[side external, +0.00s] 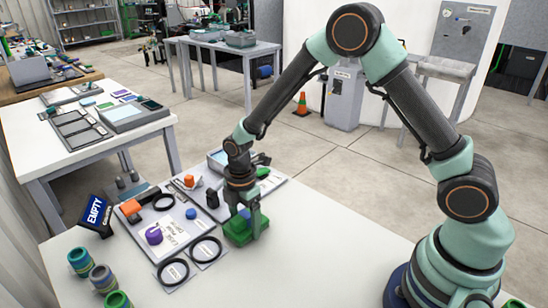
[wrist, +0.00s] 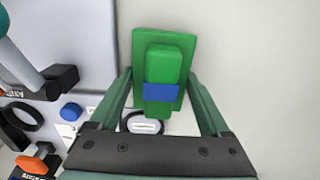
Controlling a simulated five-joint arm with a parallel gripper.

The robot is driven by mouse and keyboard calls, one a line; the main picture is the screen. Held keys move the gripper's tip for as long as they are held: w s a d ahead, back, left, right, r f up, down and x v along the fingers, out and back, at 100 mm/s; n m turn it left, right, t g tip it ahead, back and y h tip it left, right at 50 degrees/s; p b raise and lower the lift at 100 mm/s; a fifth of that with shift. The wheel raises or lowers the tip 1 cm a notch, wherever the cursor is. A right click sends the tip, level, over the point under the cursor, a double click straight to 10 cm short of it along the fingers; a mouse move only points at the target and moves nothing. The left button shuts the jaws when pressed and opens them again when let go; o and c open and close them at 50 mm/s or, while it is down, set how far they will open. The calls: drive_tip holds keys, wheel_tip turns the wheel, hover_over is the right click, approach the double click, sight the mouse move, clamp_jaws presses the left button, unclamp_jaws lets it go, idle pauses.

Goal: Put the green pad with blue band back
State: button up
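The green pad with blue band (wrist: 162,92) is a green plate with a raised green block on it and a blue band across the block. In the side external view the pad (side external: 238,232) is low at the work table, by the right edge of the grey board. My gripper (side external: 245,222) points down over it. In the wrist view my gripper's two fingers (wrist: 161,75) stand on either side of the raised block, with gaps visible between them and the block. A white label with a dark ring (wrist: 146,124) shows just below the pad, partly covered.
A dark EMPTY sign (side external: 96,212) stands left. Several banded cylinders (side external: 80,261) stand at the front left. The table (side external: 330,240) is bare on the right.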

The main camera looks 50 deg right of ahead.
drive_tip(key=shift+o, duration=1.3)
drive_tip(key=shift+r, duration=0.1)
wheel_tip(320, 180, up, 12)
wheel_tip(320, 180, up, 8)
drive_tip(key=m+t, duration=0.2)
drive_tip(key=m, duration=0.5)
hover_over(244, 215)
drive_tip(key=s+d, duration=0.4)
drive_tip(key=d, duration=0.1)
drive_tip(key=s+d+r+m+t, duration=0.3)
drive_tip(key=s+d+r+m, duration=0.1)
drive_tip(key=s+m, duration=0.5)
drive_tip(key=shift+d+r+m+t, duration=0.15)
drive_tip(key=shift+d+m+t, duration=0.15)
drive_tip(key=shift+m, duration=0.7)
